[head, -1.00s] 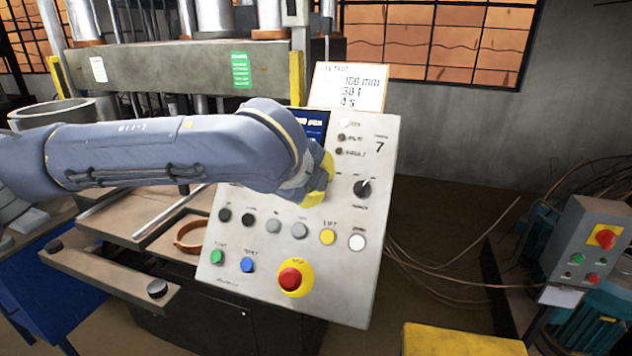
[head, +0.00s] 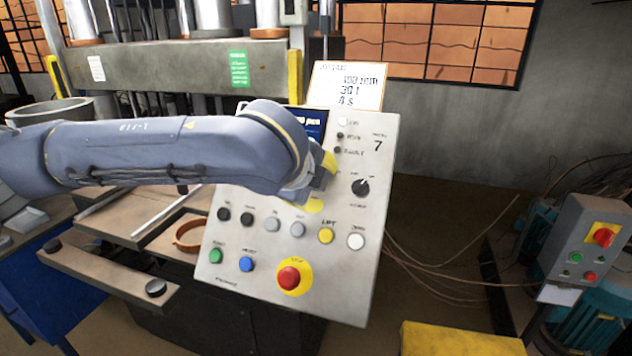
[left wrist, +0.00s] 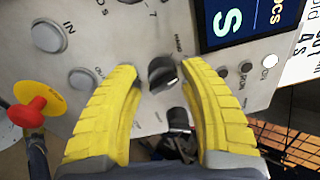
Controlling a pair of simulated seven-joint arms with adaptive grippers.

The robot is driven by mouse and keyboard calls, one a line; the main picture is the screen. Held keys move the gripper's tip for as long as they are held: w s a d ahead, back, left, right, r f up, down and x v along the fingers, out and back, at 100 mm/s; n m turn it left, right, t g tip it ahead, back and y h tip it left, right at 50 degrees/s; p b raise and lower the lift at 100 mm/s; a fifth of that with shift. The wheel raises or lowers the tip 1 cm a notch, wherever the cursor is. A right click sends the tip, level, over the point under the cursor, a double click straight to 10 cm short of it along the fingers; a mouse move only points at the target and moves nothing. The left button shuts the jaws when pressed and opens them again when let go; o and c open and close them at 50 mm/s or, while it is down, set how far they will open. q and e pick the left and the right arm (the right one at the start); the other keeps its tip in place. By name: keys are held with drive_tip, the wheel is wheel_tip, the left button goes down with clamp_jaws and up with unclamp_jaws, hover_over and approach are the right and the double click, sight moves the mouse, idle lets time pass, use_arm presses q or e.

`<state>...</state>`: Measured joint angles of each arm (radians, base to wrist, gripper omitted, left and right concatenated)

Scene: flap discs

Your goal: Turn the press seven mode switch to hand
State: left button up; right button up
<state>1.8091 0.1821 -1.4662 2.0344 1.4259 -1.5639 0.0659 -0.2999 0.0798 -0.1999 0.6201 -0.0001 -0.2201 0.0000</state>
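In the left wrist view the open left gripper (left wrist: 160,72) has one finger on each side of the knob (left wrist: 163,73), with gaps visible.
Below the switch are a yellow button (head: 326,236), a white button (head: 356,242) and a red stop button (head: 289,278) on a yellow base. A screen (head: 312,122) is at the panel top. A second control box (head: 590,245) stands at the far right.

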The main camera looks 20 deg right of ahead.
use_arm(q)
drive_tip(key=shift+o, duration=0.6)
drive_tip(key=shift+w+a+r, duration=0.1)
drive_tip(key=shift+w+r, duration=0.05)
drive_tip(key=shift+a+r, duration=0.15)
drive_tip(key=shift+r, duration=0.1)
drive_tip(key=v, duration=1.1)
drive_tip(key=shift+s, duration=0.4)
